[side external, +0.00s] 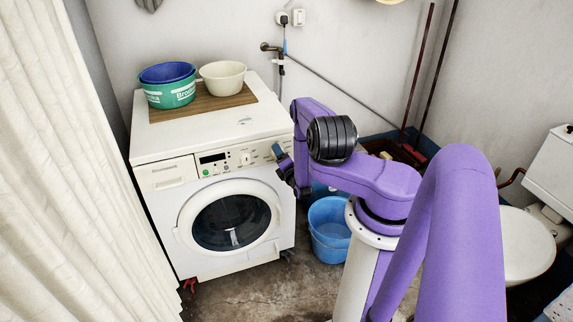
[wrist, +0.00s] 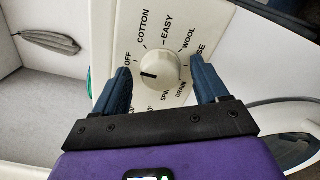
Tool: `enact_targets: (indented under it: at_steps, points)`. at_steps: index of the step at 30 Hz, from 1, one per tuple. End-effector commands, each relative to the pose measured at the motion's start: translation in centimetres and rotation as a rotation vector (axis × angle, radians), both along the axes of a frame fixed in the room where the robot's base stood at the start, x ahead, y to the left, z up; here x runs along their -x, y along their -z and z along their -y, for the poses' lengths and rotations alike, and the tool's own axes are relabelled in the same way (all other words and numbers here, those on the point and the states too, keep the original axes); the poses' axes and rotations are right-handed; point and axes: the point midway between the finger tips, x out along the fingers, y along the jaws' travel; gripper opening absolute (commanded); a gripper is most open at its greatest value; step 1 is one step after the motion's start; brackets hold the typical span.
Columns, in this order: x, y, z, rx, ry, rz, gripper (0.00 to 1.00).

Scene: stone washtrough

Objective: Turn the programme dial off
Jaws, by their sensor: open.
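The programme dial (wrist: 160,68) is a round cream knob on the washing machine's white panel, shown in the wrist view. Labels around it include OFF, COTTON, EASY, WOOL, DRAIN and SPIN. Its dark pointer mark points left, close to and slightly below the OFF label. My gripper (wrist: 160,66) is open, with one blue finger on each side of the dial and visible gaps between. In the side view my gripper (side external: 279,155) is at the right end of the panel. A pale knob (side external: 246,158) shows left of it; I cannot tell whether it is this dial.
The washing machine (side external: 162,226) has a closed round door (side external: 231,221). A green tub (side external: 168,94) and a cream bowl (side external: 222,77) stand on its top. A blue bucket (side external: 328,230) is on the floor at its right. A white curtain (side external: 60,180) hangs at the left.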

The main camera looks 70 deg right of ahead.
Motion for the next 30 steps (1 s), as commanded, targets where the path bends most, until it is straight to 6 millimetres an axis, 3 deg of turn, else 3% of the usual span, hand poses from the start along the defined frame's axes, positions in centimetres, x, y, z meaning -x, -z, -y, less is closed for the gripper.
enact_targets:
  at_steps: [11, 30]
  points:
    - [4.3, 0.1, -4.2, -0.005, 0.003, -0.002, 0.73]
    - [7.1, 0.0, -7.1, -0.003, 0.001, -0.001, 0.73]
